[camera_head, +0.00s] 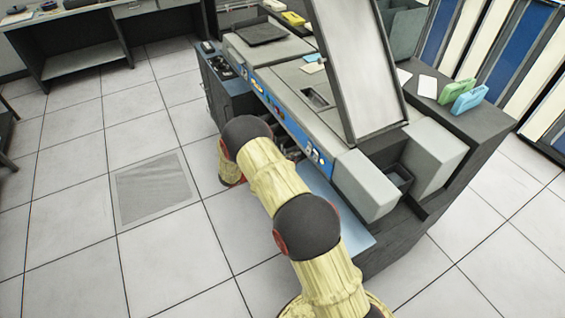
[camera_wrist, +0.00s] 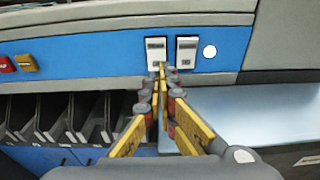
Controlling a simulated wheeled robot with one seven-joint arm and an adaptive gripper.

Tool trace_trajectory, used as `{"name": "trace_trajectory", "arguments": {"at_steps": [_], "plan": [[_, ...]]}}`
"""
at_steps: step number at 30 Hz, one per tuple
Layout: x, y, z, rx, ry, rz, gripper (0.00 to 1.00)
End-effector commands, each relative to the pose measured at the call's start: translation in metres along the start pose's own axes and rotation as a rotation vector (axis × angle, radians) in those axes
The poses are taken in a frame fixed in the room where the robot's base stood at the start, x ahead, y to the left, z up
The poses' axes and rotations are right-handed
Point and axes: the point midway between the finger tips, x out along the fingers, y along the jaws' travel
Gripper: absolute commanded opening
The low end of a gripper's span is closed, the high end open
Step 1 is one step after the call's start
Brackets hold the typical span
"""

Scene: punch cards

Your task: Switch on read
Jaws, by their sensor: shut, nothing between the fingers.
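My gripper (camera_wrist: 164,68) is shut and empty. In the wrist view its closed tips overlap the lower part of the left white switch (camera_wrist: 156,48) on the blue panel (camera_wrist: 100,54). I cannot tell whether they touch it. A second white switch (camera_wrist: 187,46) sits just to the right, with a round white button (camera_wrist: 210,51) beyond it. The labels are too small to read, so I cannot tell which one is "read". In the head view the panel (camera_head: 285,122) runs along the card machine's front, and my arm hides the gripper.
A red button (camera_wrist: 7,64) and a yellow button (camera_wrist: 26,63) are on the panel's left. Dark card slots (camera_wrist: 65,118) lie below, and a pale blue shelf (camera_wrist: 250,125) is at lower right. Tiled floor (camera_head: 70,220) is clear left of the machine.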

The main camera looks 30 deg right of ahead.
Motion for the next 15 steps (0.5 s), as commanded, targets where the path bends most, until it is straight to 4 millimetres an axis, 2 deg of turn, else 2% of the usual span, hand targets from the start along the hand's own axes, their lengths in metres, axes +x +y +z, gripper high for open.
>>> {"name": "trace_trajectory", "arguments": {"at_steps": [3,6,15], "plan": [[0.019,-0.001,-0.001,0.001,-0.001,-0.002,0.00],[0.029,0.000,-0.001,0.000,0.000,0.000,0.00],[0.037,0.000,0.000,0.000,0.000,0.001,0.00]]}}
